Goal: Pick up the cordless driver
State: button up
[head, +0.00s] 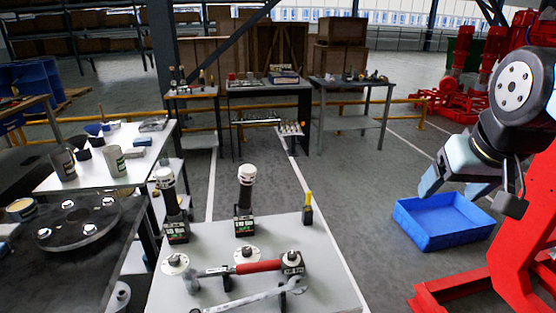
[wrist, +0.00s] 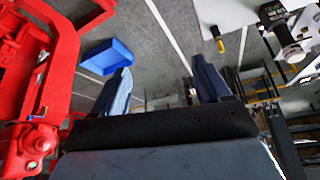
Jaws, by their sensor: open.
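Two upright black tools with white tops and boxy, green-marked bases stand on the near light table (head: 325,285). One is the middle tool (head: 245,200) and one is the left tool (head: 173,208). They look like cordless drivers, but I cannot tell which one the task means. One such tool (wrist: 290,45) also shows in the wrist view at the top right. My gripper (head: 470,192) is open and empty, well to the right of the table. Its two pale blue fingers are apart in the wrist view (wrist: 163,75), and nothing is between them.
A red-handled tool (head: 258,267), a grey wrench (head: 255,297) and a yellow-topped black item (head: 308,208) are on the near table. A blue bin (head: 440,222) lies on the floor below my gripper. Other tables stand left and behind. Floor between table and bin is clear.

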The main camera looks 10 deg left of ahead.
aim_at(248, 174)
jog(key=k, duration=0.5)
jog(key=u, duration=0.7)
jog(key=i, duration=0.65)
jog(key=u, duration=0.2)
